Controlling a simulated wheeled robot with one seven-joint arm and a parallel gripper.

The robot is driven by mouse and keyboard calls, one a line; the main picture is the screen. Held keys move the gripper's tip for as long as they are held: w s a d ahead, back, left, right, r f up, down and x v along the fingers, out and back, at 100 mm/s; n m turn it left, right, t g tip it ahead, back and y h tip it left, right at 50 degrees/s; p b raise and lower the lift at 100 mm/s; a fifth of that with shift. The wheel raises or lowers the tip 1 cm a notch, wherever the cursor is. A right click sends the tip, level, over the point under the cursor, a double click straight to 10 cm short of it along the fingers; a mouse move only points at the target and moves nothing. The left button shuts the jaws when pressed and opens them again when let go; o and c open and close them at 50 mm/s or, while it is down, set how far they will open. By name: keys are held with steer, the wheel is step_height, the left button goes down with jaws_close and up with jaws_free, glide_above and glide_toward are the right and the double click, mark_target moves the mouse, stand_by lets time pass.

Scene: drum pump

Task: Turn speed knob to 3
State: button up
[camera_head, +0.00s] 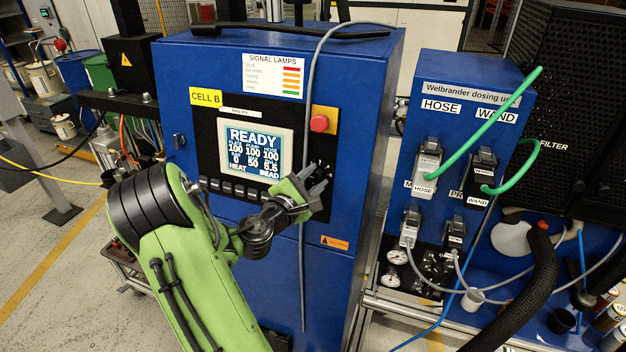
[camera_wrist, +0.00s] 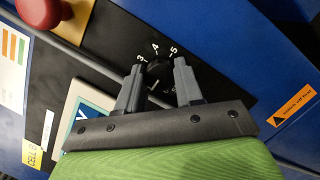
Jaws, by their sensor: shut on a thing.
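The black round speed knob (camera_wrist: 158,76) sits on the black panel in the wrist view. White scale numbers 3, 4 and 5 show above it; the lower part of the scale is partly covered. My gripper (camera_wrist: 157,70) has one grey finger on each side of the knob and is shut on it. I cannot make out where the knob's pointer stands. In the head view my gripper (camera_head: 318,180) is at the right edge of the panel, beside the display (camera_head: 252,150), and largely hides the knob. The display reads READY.
A red emergency button (camera_head: 319,123) on a yellow plate is just above my gripper. A grey cable (camera_head: 303,250) hangs down the blue cabinet near it. A row of buttons (camera_head: 238,189) lies below the display. The dosing unit (camera_head: 470,110) with green hoses stands to the right.

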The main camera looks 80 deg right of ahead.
steer(key=m+y, duration=0.1)
steer(key=m, duration=0.3)
steer(key=shift+g, duration=0.3)
steer(key=m+y+b, duration=0.1)
steer(key=m, duration=0.4)
steer(key=shift+b, duration=0.4)
steer(key=m+y+b, duration=0.1)
steer(key=m+b, duration=0.1)
steer(key=m, duration=0.2)
steer(key=shift+t, duration=0.4)
steer(key=shift+m+t+y+b, duration=0.45)
steer(key=shift+m+b, duration=0.85)
steer(key=shift+m, duration=0.6)
steer(key=o, duration=1)
steer(key=shift+r, duration=0.1)
